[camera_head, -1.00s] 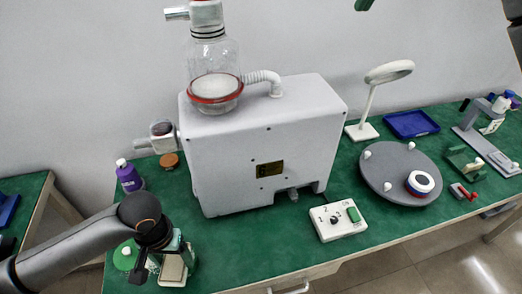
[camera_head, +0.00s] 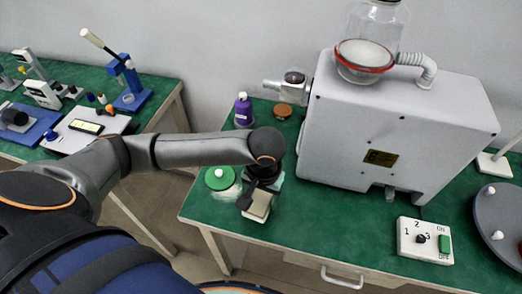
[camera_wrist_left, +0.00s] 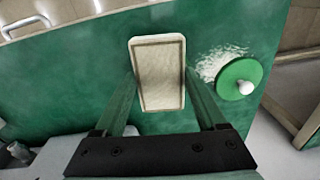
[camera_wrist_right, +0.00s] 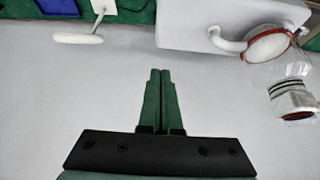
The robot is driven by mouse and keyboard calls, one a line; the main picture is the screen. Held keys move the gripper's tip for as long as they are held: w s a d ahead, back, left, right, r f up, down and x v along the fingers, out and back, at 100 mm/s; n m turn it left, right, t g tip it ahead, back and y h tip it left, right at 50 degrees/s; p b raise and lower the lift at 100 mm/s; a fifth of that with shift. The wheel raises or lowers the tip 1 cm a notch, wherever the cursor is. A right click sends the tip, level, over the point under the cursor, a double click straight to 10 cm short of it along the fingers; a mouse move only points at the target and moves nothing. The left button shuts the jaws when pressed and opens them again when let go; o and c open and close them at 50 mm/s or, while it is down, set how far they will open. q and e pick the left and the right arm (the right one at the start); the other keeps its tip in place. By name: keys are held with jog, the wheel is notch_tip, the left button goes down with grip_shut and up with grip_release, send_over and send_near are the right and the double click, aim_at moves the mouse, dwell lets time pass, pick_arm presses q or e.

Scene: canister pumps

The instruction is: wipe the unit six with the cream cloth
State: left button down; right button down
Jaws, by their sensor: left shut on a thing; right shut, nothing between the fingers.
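My left gripper (camera_head: 256,204) is shut on the cream cloth (camera_wrist_left: 157,72), a flat rectangular pad with a darker border line. It also shows in the head view (camera_head: 260,206), over the green table near its front edge; I cannot tell if it touches the table. The large pale grey box machine (camera_head: 380,130), with a yellow label (camera_head: 380,158), stands to the right of the gripper, apart from it. The label is too small to read, so I cannot confirm it is unit six. My right gripper (camera_wrist_right: 158,100) is shut and empty in the right wrist view.
A green knobbed disc (camera_head: 220,178) lies beside white powder (camera_wrist_left: 215,62) left of the gripper. A purple bottle (camera_head: 243,110) and brown cap (camera_head: 283,111) stand behind. A glass jar (camera_head: 378,25) tops the machine. A switch box (camera_head: 425,240) sits in front. Another bench holds tools at left.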

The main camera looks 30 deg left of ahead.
pick_arm(q)
jog(key=w+d, duration=0.1)
jog(key=w+d+r+n+y, duration=0.1)
jog(key=w+d+y, duration=0.1)
jog(key=w, duration=0.1)
jog(key=shift+d+r, duration=0.3)
jog(key=d+m+t, duration=0.1)
jog(key=m, duration=0.1)
jog(key=w+d+f+m+t+y, duration=0.1)
jog(key=d+t, duration=0.1)
jog(key=w+d+m+t+y, duration=0.1)
jog(key=d+m, duration=0.1)
jog(key=shift+w+f+m+t, duration=0.15)
jog(key=shift+f+m+t, duration=0.15)
jog(key=shift+f+t, duration=0.1)
jog(key=d+m+t, duration=0.1)
jog(key=w+d+m+t, duration=0.1)
jog(key=t, duration=0.1)
jog(key=d+m+t, duration=0.1)
jog(key=shift+w+d+r+m+t, duration=0.15)
jog(key=shift+d+r+m+t, duration=0.15)
jog(key=shift+d+m+t, duration=0.1)
jog(key=d+r+m+t, duration=0.2)
jog(key=d+r+t, duration=0.2)
jog(key=d+t, duration=0.1)
jog(key=t, duration=0.3)
send_near(372, 157)
jog(key=shift+m, duration=0.3)
jog(key=shift+x, duration=2.35)
jog(key=shift+x, duration=1)
